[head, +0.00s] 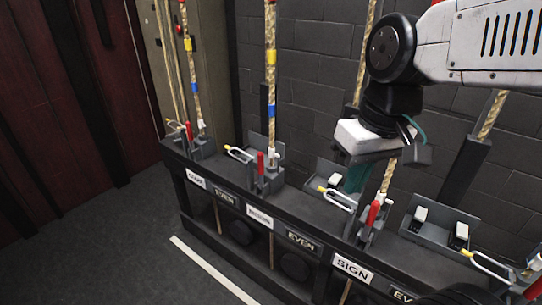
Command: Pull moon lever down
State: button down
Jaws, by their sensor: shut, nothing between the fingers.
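Several red-handled levers stand upright along a dark rail, each beside a rope: a far one (189,131), a middle one (261,164), one above the SIGN label (373,212) and one at the lower right edge (533,291). The white label under the far lever (196,181) and the one under the middle lever (260,216) are too small to read surely, so I cannot tell which lever is moon. My gripper (356,178) hangs at the right, its teal fingertips shut and empty, close to the SIGN lever's left side in the picture. Contact cannot be told.
The dark rail (310,233) runs from upper left to lower right, with metal loops (340,199) sticking out in front. Ropes (271,90) with coloured bands rise from it. A grey block wall stands close behind. The floor (110,240) at left is clear.

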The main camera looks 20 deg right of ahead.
jog(key=w+n+y, duration=0.1)
jog(key=w+y, duration=0.1)
jog(key=w, duration=1.1)
jog(key=w+d+f+t+y, duration=0.1)
jog(key=w+d+f, duration=0.1)
jog(key=w+f, duration=0.3)
jog(key=w+d+f+y, duration=0.1)
jog(key=w+d+f, duration=0.2)
jog(key=w, duration=1)
jog(key=w+d+f+n+t+y, duration=0.1)
jog(key=w+d+f, duration=0.2)
jog(key=w+f, duration=0.4)
jog(key=w, duration=0.3)
jog(key=shift+t, duration=0.3)
send_near(261, 172)
jog(key=w, duration=0.1)
jog(key=w+f, duration=0.1)
jog(key=w, duration=0.1)
jog(key=w+f, duration=0.1)
jog(key=shift+w+f, duration=0.15)
jog(key=shift+a, duration=0.4)
